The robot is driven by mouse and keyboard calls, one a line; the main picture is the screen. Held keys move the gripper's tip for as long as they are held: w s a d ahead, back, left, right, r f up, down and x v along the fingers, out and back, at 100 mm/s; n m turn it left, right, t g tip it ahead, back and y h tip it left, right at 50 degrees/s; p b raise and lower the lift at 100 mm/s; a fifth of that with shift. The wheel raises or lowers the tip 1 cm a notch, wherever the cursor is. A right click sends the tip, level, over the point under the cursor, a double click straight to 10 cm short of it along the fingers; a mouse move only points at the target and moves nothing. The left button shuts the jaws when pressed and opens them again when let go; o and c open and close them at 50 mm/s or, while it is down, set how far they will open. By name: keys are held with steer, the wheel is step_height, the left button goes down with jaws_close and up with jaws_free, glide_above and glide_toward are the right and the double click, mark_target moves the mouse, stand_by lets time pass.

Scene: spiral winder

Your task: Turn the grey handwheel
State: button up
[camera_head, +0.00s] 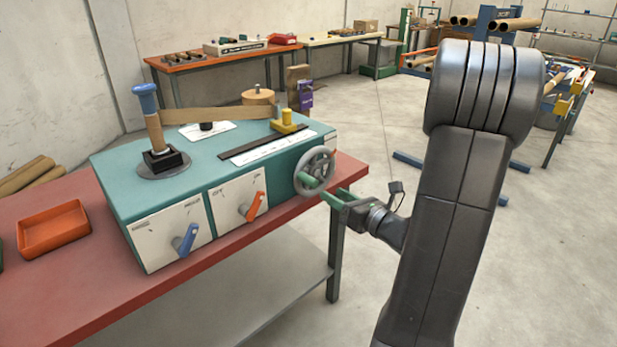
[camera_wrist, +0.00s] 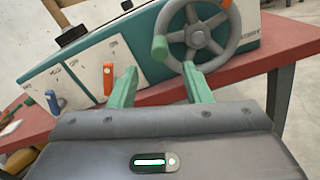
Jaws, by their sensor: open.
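The grey handwheel (camera_head: 325,162) is on the right front of the teal machine (camera_head: 130,190). It has a green knob (camera_head: 309,181) on its rim at the lower left. In the wrist view the spoked handwheel (camera_wrist: 197,70) is ahead and slightly right, with the green knob (camera_wrist: 160,48) on its left side. My gripper (camera_head: 332,196) has green fingers and is close in front of the wheel, below and right of the knob. In the wrist view my gripper (camera_wrist: 157,78) is open, and the knob shows above the gap between its fingers. No contact with the knob is visible.
Left of the wheel on the machine's front are an orange lever (camera_head: 254,206) and a blue lever (camera_head: 186,240). The machine stands on a red table (camera_head: 60,300), beside an orange tray (camera_head: 53,229). The floor to the right is open. Benches and racks stand farther back.

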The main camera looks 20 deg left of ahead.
mark_target(306, 179)
steer(key=x, duration=1.1)
steer(key=shift+a, duration=0.1)
steer(key=shift+c, duration=0.2)
jaws_close()
